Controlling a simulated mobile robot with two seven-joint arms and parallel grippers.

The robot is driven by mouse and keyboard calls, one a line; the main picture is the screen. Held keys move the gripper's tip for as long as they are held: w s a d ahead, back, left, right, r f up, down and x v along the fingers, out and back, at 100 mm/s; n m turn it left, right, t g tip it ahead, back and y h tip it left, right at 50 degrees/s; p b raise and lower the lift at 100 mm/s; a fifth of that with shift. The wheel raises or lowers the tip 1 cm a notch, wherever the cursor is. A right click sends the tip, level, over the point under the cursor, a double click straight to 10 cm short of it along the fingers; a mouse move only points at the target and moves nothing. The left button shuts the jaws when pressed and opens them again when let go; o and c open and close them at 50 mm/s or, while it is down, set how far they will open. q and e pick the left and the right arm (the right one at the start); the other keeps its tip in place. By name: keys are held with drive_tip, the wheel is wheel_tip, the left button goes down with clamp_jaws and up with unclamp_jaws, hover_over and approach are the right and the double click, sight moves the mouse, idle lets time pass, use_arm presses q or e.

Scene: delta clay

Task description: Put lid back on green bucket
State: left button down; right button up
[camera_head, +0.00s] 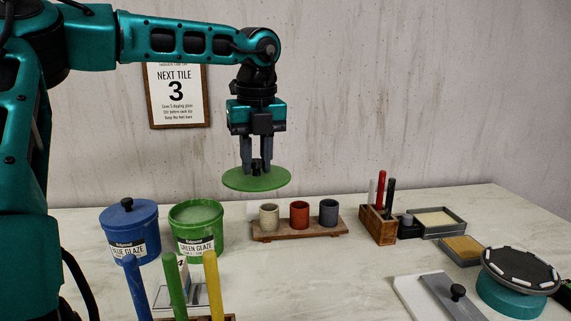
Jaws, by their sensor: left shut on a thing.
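The green lid (256,181) is a flat round disc with a dark knob on top. My left gripper (256,164) points down and is shut on that knob, holding the lid roughly level in the air. The lid hangs above and to the right of the green bucket (197,232), apart from it. The bucket stands upright and open on the table, with a white "GREEN GLAZE" label on its front. Its inside shows partly over the rim. My right gripper is not in view.
A lidded blue bucket (129,232) stands left of the green one. Blue, green and yellow upright sticks (174,283) stand in front. A wooden rack (299,231) holds three small cups to the right. A tool box (378,223) and turntable (520,271) are further right.

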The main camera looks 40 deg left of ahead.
use_arm(q)
drive_tip(key=s+a+f+p, duration=0.2)
drive_tip(key=a+p, duration=0.1)
drive_tip(key=a, duration=0.6)
drive_tip(key=s+a+f+p, duration=0.2)
drive_tip(key=s+a+p, duration=0.15)
drive_tip(key=a, duration=0.45)
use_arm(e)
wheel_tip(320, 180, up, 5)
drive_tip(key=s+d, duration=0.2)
use_arm(q)
wheel_tip(320, 180, down, 6)
drive_tip(key=b, duration=0.4)
drive_tip(key=shift+w+f, duration=0.15)
drive_tip(key=shift+w, duration=0.25)
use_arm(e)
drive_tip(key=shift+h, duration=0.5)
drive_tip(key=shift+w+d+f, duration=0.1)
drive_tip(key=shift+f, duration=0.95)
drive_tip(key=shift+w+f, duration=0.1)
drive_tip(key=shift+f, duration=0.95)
use_arm(q)
drive_tip(key=shift+f+b, duration=0.15)
drive_tip(key=shift+b, duration=0.15)
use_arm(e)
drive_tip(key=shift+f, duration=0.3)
use_arm(q)
drive_tip(key=shift+c, duration=1.7)
unclamp_jaws()
